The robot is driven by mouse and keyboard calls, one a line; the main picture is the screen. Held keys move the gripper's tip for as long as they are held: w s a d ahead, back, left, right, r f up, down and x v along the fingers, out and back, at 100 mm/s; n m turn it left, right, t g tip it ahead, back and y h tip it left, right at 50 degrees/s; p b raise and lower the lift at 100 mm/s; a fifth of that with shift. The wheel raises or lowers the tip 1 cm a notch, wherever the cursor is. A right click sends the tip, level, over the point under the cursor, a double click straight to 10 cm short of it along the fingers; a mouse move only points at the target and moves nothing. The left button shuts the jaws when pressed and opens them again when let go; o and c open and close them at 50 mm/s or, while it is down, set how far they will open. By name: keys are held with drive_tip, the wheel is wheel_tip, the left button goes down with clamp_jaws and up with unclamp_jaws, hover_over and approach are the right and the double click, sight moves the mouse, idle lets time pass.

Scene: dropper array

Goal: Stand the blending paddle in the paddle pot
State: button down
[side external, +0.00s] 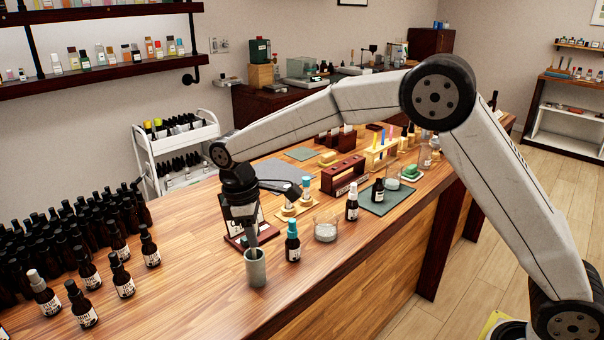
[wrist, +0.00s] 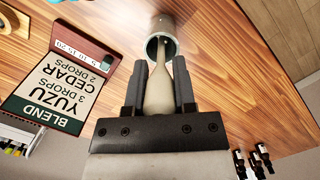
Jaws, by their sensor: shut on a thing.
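My gripper (side external: 249,226) is shut on the blending paddle (wrist: 159,92), a pale beige stick. In the wrist view the paddle lies between the two dark fingers (wrist: 160,84), and its narrow end reaches into the mouth of the paddle pot. The paddle pot (side external: 256,272) is a grey-green cylinder standing upright near the front edge of the wooden counter; it also shows in the wrist view (wrist: 164,24). In the side view the lower part of the paddle (side external: 253,241) is at the pot's mouth, directly below my gripper. How deep it sits is hidden.
A teal-capped bottle (side external: 293,243) stands close right of the pot, with a glass dish (side external: 326,230) beyond. A blend card (wrist: 57,83) on a dark red stand is beside my gripper. Many dark bottles (side external: 75,240) crowd the left; the counter before the pot is clear.

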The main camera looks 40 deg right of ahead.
drive_tip(key=shift+f, duration=0.2)
drive_tip(key=shift+c, duration=2.2)
unclamp_jaws()
drive_tip(key=shift+r, duration=0.1)
wheel_tip(320, 180, up, 12)
drive_tip(key=w+a, duration=0.1)
drive_tip(key=shift+w+a, duration=0.15)
drive_tip(key=shift+d+f, duration=0.25)
drive_tip(key=shift+d, duration=0.1)
drive_tip(key=s+d+f+m+t, duration=0.2)
drive_tip(key=s+d+f+m, duration=0.2)
drive_tip(key=s, duration=0.7)
drive_tip(key=s+d+f+m+t+y, duration=0.1)
drive_tip(key=s+d+f+m, duration=0.4)
drive_tip(key=s+d+f, duration=0.4)
wheel_tip(320, 180, down, 3)
drive_tip(key=shift+s+d+f+t, duration=0.2)
drive_tip(key=shift+s+t, duration=0.2)
drive_tip(key=shift+s, duration=0.6)
